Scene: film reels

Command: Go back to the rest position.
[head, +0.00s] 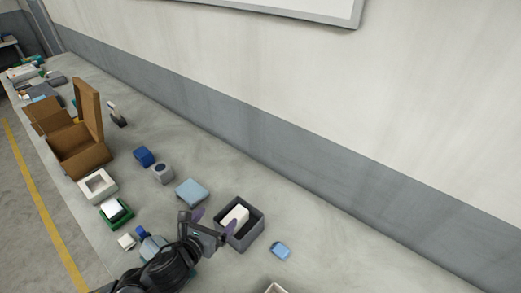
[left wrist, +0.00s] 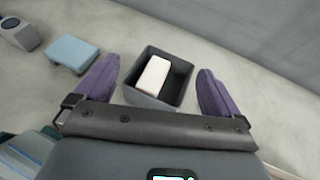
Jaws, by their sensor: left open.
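My left gripper (head: 208,226) is at the lower middle of the head view, beside a dark grey open box (head: 257,226). In the left wrist view its two purple fingers (left wrist: 157,93) are spread wide apart with nothing held between them. The dark grey box (left wrist: 148,101) shows beyond and between the fingertips. A white block (left wrist: 154,75) lies inside the box, tilted against its wall; it also shows in the head view (head: 236,216). My right gripper is in neither view.
A light blue box (head: 192,192), a grey block with a round top (head: 163,173) and a dark blue block (head: 144,157) stand left of the gripper. A small blue block (head: 281,250) lies right. An open cardboard box (head: 84,158) stands further back. The wall bounds the bench.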

